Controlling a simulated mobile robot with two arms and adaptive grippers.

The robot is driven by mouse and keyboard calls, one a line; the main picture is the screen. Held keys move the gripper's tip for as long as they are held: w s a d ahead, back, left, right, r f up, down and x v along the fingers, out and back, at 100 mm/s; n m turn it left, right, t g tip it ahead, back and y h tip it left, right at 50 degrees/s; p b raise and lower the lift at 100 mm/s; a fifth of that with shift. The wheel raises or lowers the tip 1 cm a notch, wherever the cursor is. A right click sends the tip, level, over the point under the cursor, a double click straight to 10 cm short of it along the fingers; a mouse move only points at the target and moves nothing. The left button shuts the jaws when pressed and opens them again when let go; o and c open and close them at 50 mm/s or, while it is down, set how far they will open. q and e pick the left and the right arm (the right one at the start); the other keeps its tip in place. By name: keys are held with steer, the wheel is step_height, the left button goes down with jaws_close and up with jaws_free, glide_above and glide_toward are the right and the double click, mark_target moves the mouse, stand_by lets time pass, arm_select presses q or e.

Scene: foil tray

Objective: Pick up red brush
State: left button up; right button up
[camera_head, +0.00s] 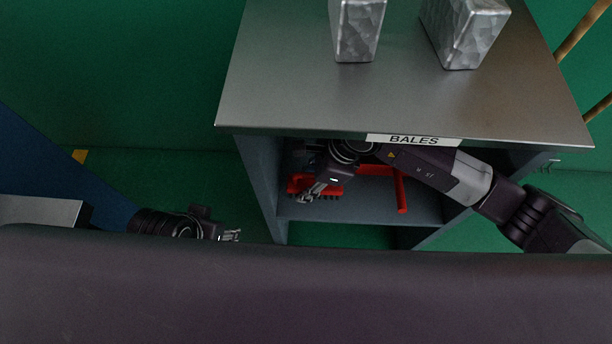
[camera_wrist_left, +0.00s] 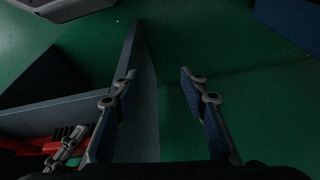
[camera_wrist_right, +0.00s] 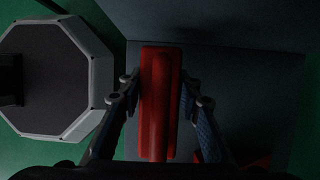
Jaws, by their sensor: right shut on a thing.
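The red brush (camera_head: 330,186) is in the shelf space under the metal table top, with dark bristles along its lower edge. My right gripper (camera_head: 313,193) reaches into that space and is at the brush. In the right wrist view, the red brush (camera_wrist_right: 160,100) stands between the two fingers of my right gripper (camera_wrist_right: 160,88), which are shut on it. My left gripper (camera_head: 230,236) is outside the shelf, at the lower left. In the left wrist view, my left gripper (camera_wrist_left: 158,88) has its fingers apart with nothing between them. The red brush (camera_wrist_left: 32,146) shows at that view's lower left.
The metal table top (camera_head: 300,90) with a "BALES" label (camera_head: 413,140) hangs over the shelf. Two silvery blocks (camera_head: 357,30) (camera_head: 464,32) stand on it. A red handle-like bar (camera_head: 401,190) is in the shelf. Green floor (camera_head: 200,185) is clear left of the shelf.

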arm_select(q)
steer(key=x, duration=0.2)
steer(key=p+x, duration=0.1)
steer(key=x, duration=0.1)
steer(key=shift+s+f, duration=0.1)
steer(key=shift+f, duration=0.3)
arm_select(e)
steer(key=s, duration=1.6)
steer(key=shift+d, duration=0.3)
